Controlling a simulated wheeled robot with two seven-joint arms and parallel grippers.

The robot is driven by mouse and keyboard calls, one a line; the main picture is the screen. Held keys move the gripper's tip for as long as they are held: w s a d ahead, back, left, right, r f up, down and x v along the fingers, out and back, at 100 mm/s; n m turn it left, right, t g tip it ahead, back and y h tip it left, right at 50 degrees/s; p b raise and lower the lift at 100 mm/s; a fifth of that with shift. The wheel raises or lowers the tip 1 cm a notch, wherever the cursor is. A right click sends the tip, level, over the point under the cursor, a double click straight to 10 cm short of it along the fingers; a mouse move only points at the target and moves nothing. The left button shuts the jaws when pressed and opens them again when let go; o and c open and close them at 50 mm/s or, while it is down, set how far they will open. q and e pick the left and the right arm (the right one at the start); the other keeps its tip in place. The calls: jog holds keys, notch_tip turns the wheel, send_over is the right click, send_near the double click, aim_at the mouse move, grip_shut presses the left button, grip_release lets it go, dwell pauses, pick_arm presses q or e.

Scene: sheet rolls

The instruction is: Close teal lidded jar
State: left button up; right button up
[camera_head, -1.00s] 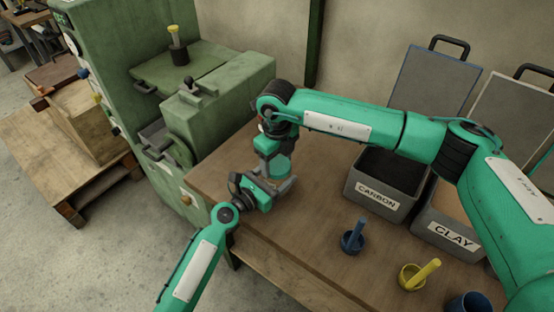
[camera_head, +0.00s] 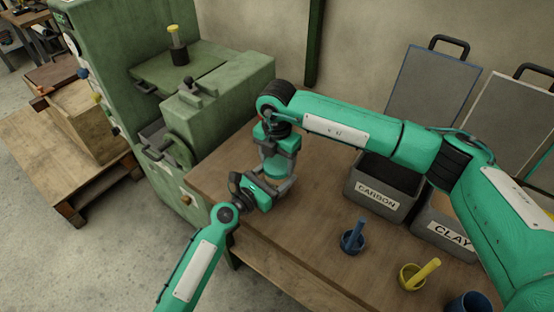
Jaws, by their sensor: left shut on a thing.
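The teal lidded jar (camera_head: 275,167) is near the back left of the wooden table, small and mostly covered by my two grippers. My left gripper (camera_head: 277,186) reaches in from the front left, with its fingers shut around the jar's side. My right gripper (camera_head: 279,152) points down from above, right over the jar's top. Its fingertips are too small and hidden to tell whether they are open or shut. A teal band shows between the grippers; I cannot tell whether the lid sits fully on the jar.
A green machine (camera_head: 215,95) stands at the table's left. A CARBON bin (camera_head: 378,198) and a CLAY bin (camera_head: 448,236) stand on the right. A blue mortar (camera_head: 352,243), a yellow mortar (camera_head: 412,277) and a dark blue cup (camera_head: 468,303) are near the front right.

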pick_arm(q)
jog(key=shift+f, duration=0.1)
pick_arm(e)
jog(key=o, duration=0.5)
jog(key=shift+r, duration=0.1)
notch_tip(320, 180, up, 12)
pick_arm(q)
jog(key=o, duration=2)
jog(key=shift+c, duration=0.2)
